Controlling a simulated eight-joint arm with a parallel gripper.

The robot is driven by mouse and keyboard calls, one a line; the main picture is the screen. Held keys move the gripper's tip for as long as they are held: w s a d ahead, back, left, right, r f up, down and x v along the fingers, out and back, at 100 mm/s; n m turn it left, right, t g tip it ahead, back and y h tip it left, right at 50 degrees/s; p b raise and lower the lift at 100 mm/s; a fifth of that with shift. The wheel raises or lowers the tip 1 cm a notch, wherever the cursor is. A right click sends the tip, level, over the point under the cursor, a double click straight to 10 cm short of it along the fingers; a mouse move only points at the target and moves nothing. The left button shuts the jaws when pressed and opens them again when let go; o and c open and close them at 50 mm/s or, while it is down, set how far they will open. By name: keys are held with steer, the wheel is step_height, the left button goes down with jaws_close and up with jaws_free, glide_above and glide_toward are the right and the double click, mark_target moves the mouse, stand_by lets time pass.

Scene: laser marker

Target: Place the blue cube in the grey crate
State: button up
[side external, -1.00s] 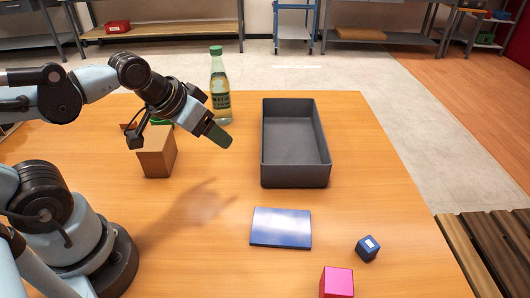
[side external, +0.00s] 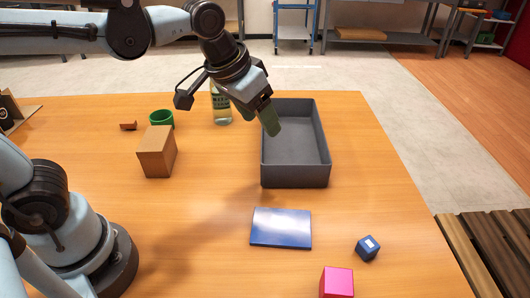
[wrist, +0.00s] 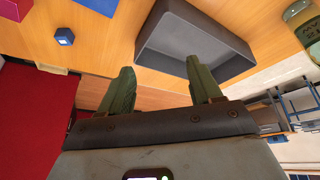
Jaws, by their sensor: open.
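The blue cube (side external: 367,248), with a pale square on its top, sits on the table at the right front in the side view. It also shows at the upper left of the wrist view (wrist: 65,37). The grey crate (side external: 325,162) stands on the table behind it and looks empty. It also shows in the wrist view (wrist: 182,73). My gripper (side external: 257,118) is open and empty, raised by the crate's left side in the side view. Its two green fingers (wrist: 162,88) are spread apart in the wrist view. The cube is well away from the fingers.
A pink cube (side external: 336,283) lies in front of the blue cube, and a blue flat book-like thing (side external: 281,228) lies left of it. A brown block (side external: 156,152), a green cup (side external: 161,119) and a bottle (side external: 221,108) stand farther left.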

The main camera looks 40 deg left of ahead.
steer(key=w+d+m+g, duration=0.1)
steer(key=w+d+g, duration=0.3)
steer(key=d, duration=1)
steer(key=m+y, duration=0.1)
steer(key=m, duration=0.1)
glide_above(370, 244)
steer(key=shift+g, duration=0.3)
steer(key=f, duration=1.1)
steer(key=shift+d+f, duration=0.2)
steer(key=shift+f, duration=0.1)
steer(key=shift+a+f, duration=0.15)
steer(key=shift+f, duration=1.3)
steer(key=shift+a+f, duration=0.1)
steer(key=shift+f, duration=1.3)
steer(key=shift+c, duration=0.5)
jaws_close()
steer(key=shift+r, duration=0.1)
